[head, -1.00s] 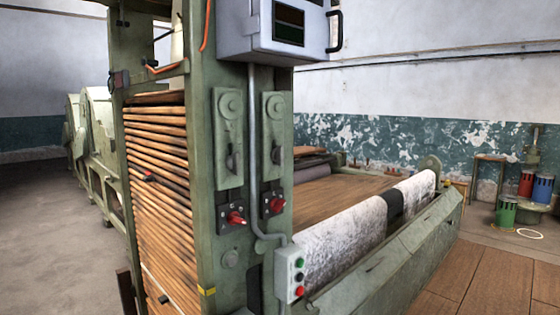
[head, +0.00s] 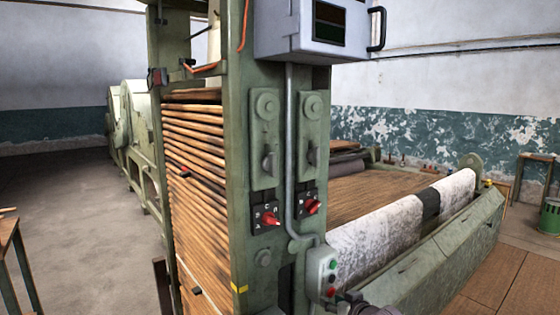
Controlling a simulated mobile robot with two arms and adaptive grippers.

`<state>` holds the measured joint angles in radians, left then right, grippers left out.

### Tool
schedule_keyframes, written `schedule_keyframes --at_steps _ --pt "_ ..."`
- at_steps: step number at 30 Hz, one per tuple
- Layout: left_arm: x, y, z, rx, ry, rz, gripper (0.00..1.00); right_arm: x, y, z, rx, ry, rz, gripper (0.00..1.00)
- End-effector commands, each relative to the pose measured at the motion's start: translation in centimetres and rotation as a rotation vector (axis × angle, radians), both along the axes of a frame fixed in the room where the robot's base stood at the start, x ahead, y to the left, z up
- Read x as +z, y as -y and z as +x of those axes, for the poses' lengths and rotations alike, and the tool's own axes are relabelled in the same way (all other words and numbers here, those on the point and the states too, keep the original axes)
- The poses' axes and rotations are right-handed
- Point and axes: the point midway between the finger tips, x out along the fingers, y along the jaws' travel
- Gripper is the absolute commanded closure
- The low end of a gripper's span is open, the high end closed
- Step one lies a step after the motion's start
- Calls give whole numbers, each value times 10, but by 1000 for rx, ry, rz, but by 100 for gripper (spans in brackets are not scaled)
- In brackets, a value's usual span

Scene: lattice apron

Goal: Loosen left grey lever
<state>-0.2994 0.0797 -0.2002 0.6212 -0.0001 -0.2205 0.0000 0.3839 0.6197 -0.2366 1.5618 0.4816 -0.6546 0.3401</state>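The left grey lever (head: 267,163) sits on a long green plate on the front of the green machine post. It hangs roughly upright under a round boss. A similar right lever (head: 312,152) sits on its own plate, across a vertical grey pipe. My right gripper (head: 350,298) just shows at the bottom edge, below and right of both levers, near the button box. It is far from the left lever, and its fingers are too small and cut off to read. My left gripper is out of view.
Two red rotary switches (head: 269,219) sit below the lever plates. A grey button box (head: 321,272) juts out beneath them. A grey cabinet (head: 306,33) overhangs above. A wooden table (head: 8,235) stands at the left edge, with open floor between it and the machine.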

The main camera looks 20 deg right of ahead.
Motion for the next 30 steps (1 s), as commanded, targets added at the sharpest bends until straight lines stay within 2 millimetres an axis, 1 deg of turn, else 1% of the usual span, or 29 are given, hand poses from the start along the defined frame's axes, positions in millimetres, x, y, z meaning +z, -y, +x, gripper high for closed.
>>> schedule_keyframes --at_steps 1,2,3,4,5,6,8,9,12,15,17,19,23,26,30 --pt "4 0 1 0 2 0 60 67 -6 6 26 78 4 61" --pt "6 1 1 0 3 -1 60 101 -11 5 43 115 11 61" --pt "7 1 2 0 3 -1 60 146 -19 2 68 163 17 61" --pt "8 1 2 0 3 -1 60 179 -25 -4 89 199 19 61" --pt "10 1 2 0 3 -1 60 209 -32 -11 110 231 19 61" --pt "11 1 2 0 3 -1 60 248 -42 -23 139 271 18 61" --pt "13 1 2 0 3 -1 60 297 -58 -45 185 323 12 61" --pt "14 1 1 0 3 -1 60 323 -68 -60 212 352 3 61" --pt "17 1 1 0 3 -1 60 368 -89 -96 267 400 -20 61" --pt "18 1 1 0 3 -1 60 388 -102 -118 299 420 -37 61" --pt "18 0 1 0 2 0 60 393 -106 -123 307 424 -41 61" --pt "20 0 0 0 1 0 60 395 -108 -122 310 426 -41 61" --pt "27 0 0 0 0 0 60 396 -114 -107 311 426 -38 61" --pt "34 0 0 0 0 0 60 398 -121 -88 312 427 -36 61" --pt "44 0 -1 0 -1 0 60 398 -131 -59 310 426 -38 61"
